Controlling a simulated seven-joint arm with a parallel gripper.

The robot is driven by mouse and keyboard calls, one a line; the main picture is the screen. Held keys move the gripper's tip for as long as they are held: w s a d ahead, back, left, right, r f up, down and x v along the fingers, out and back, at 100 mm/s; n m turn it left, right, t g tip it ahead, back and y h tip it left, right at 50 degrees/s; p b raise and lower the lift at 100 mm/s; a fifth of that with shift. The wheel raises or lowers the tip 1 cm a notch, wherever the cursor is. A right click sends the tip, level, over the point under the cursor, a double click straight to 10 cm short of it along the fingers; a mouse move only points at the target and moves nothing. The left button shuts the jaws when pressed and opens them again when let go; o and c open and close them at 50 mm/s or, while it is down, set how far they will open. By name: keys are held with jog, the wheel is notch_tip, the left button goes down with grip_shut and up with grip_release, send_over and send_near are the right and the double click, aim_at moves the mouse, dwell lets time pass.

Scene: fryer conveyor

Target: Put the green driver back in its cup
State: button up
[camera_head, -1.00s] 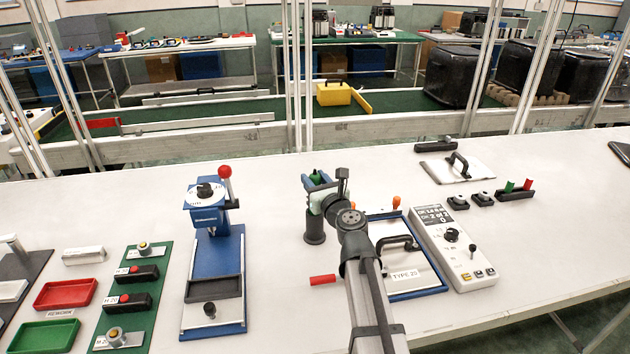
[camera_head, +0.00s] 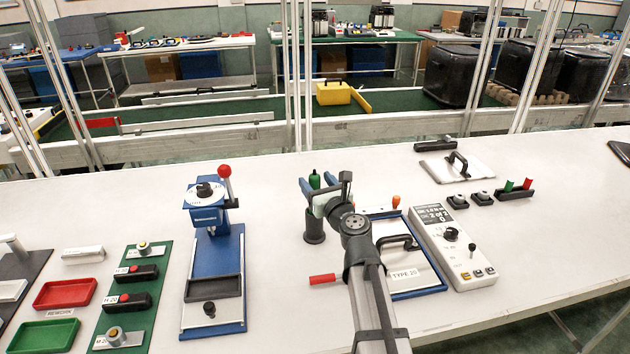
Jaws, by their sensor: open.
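The green driver (camera_head: 314,179) stands upright with its handle showing above the dark cup (camera_head: 314,232) on the white bench. The shaft is hidden behind my gripper, and the cup's rim is partly covered too. My gripper (camera_head: 311,186) is open, with its fingertips around or just beside the green handle. I cannot tell whether either finger touches it.
A red-handled tool (camera_head: 323,279) lies on the bench in front of the cup. A blue press (camera_head: 214,270) stands to the left. A blue-framed TYPE 20 fixture (camera_head: 425,284) and a white control box (camera_head: 452,248) are to the right. Bench between press and cup is clear.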

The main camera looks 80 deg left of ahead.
jog(key=v, duration=1)
jog(key=shift+d, duration=0.1)
